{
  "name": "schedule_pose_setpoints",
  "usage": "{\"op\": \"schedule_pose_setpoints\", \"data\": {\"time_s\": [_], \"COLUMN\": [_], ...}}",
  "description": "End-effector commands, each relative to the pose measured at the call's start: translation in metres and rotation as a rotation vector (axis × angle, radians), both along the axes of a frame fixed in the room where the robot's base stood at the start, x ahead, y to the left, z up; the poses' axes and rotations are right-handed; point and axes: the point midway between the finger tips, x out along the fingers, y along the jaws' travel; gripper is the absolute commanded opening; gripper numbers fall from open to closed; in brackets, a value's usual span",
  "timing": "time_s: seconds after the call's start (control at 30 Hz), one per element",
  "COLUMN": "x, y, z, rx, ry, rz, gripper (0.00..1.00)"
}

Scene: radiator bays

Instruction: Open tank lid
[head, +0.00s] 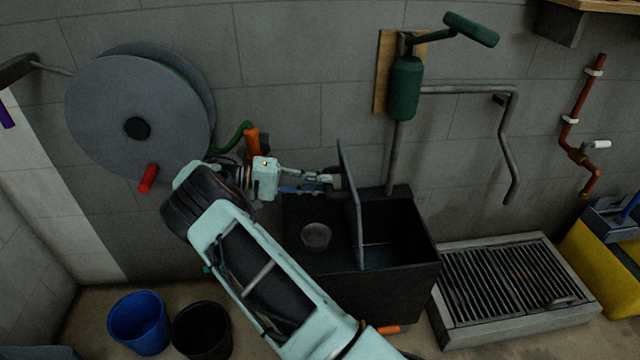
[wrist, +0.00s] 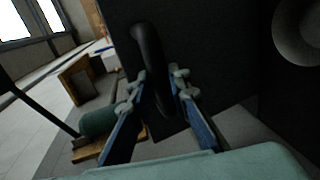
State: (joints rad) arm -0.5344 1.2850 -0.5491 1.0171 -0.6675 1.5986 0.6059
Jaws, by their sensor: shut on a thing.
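The dark tank (head: 405,285) stands against the wall in the middle of the head view. Its lid (head: 352,205) stands nearly upright, edge-on to the head camera, and the right part of the tank is open, with its inside showing. In the wrist view the lid is a dark panel (wrist: 215,50) with a black loop handle (wrist: 148,50). My gripper (head: 332,180) is at the left face of the lid, near its top. In the wrist view its fingers (wrist: 155,98) are on either side of the handle, shut on it. The exact finger contact is dim.
A grey cup (head: 315,236) sits on the tank's closed left top. A green hand pump (head: 405,88) rises behind the tank. A slatted drain (head: 515,285) lies to the right. A hose reel (head: 105,115) hangs left; blue (head: 140,322) and black (head: 202,330) buckets stand on the floor.

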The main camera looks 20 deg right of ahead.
Motion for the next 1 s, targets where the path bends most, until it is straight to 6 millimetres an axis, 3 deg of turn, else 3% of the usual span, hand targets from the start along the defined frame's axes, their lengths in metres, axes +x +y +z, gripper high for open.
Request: {"op": "schedule_pose_setpoints", "data": {"time_s": [0.13,0.17,0.33,0.67,1.0], "x": [-0.002,-0.002,-0.002,0.0,0.01], "y": [0.0,0.0,0.0,0.003,0.051], "z": [-0.007,-0.007,-0.006,-0.002,0.007], "rx": [0.01,0.01,0.007,0.004,0.005], "ry": [0.007,0.007,0.006,0.002,0.002], "rz": [-0.002,-0.002,-0.002,0.0,0.002], "gripper": [0.0,0.18,0.34,0.34,0.34]}}
